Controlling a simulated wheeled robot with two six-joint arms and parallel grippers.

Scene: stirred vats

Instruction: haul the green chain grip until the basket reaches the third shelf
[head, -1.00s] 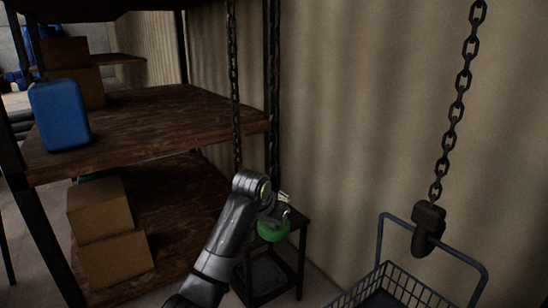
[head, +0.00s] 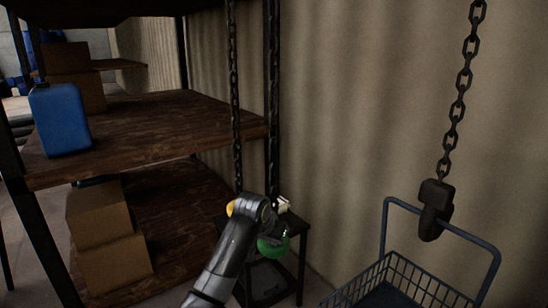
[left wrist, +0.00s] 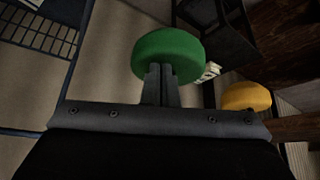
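The green chain grip (head: 273,246) is a round green piece low on a chain beside the shelf rack; it also shows in the left wrist view (left wrist: 168,54). My left gripper (left wrist: 160,76) has its two fingers close together against the green grip, shut on it; the fingertips are hidden by it. In the head view my left arm partly covers the grip. The wire basket (head: 396,280) hangs at the lower right from a dark hook block (head: 436,209) on a chain (head: 459,100). Its lower part is out of view. My right gripper is not in view.
The rack's middle wooden shelf (head: 160,125) holds a blue canister (head: 60,119). Cardboard boxes (head: 104,235) stand lower. A yellow grip (left wrist: 246,97) is near the green one. A small dark stand (head: 300,240) is behind my arm. A corrugated wall (head: 350,110) closes the back.

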